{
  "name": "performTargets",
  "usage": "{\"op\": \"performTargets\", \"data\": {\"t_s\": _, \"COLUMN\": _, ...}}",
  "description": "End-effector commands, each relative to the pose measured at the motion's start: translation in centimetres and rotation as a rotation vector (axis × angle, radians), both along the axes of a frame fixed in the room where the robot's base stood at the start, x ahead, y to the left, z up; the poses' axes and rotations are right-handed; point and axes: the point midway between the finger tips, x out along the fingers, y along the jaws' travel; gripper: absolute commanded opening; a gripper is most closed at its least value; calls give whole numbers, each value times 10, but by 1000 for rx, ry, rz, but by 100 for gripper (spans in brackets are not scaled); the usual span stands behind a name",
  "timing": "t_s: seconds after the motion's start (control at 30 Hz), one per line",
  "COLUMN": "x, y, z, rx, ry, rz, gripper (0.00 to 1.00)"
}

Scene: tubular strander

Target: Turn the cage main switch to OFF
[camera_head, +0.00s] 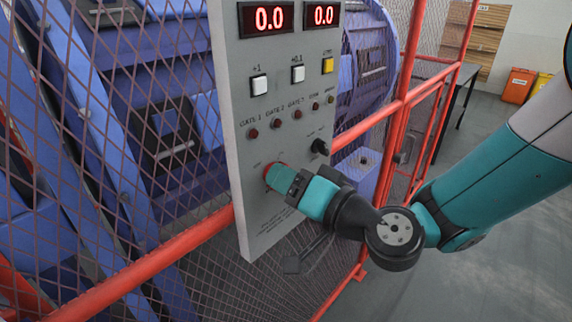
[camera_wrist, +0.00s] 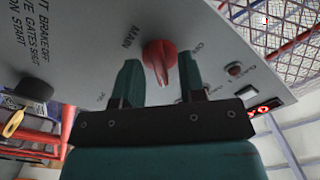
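The cage main switch (camera_wrist: 158,50) is a round red knob with a raised ridge, beside the word MAIN on the grey control panel (camera_head: 240,140). In the wrist view its ridge points down the picture, toward my gripper's base. In the head view only a red edge of the switch (camera_head: 269,168) shows past my fingers. My gripper (camera_head: 282,178) is at the panel's lower part. In the wrist view my gripper (camera_wrist: 160,72) has its two teal fingers apart, one on each side of the knob. I cannot tell if they touch it. The small position labels are not clearly legible.
A black knob (camera_head: 320,147) sits up and right of the switch. Small red lamps (camera_head: 275,124), push buttons (camera_head: 259,85) and displays (camera_head: 266,18) reading 0.0 are above. Red railing (camera_head: 150,265) and mesh surround the panel. Grey floor (camera_head: 490,250) is clear at right.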

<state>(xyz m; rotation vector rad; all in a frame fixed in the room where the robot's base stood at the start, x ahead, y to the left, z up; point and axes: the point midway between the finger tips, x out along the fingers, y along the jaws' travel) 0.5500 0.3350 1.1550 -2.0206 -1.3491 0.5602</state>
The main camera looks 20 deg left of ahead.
Motion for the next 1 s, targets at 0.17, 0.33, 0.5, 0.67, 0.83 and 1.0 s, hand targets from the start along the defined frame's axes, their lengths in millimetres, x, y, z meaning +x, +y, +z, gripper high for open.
{"op": "performTargets", "data": {"t_s": 0.17, "x": 1, "y": 3, "z": 0, "rx": 1, "ry": -2, "rz": 0, "gripper": 37}}
{"op": "performTargets", "data": {"t_s": 0.33, "x": 1, "y": 3, "z": 0, "rx": 0, "ry": -1, "rz": -1, "gripper": 33}}
{"op": "performTargets", "data": {"t_s": 0.5, "x": 1, "y": 3, "z": 0, "rx": 0, "ry": -1, "rz": -1, "gripper": 0}}
{"op": "performTargets", "data": {"t_s": 0.67, "x": 1, "y": 3, "z": 0, "rx": 0, "ry": -3, "rz": -1, "gripper": 0}}
{"op": "performTargets", "data": {"t_s": 0.83, "x": 1, "y": 3, "z": -2, "rx": -10, "ry": -26, "rz": 1, "gripper": 0}}
{"op": "performTargets", "data": {"t_s": 1.0, "x": 1, "y": 3, "z": -4, "rx": -36, "ry": -96, "rz": 1, "gripper": 0}}
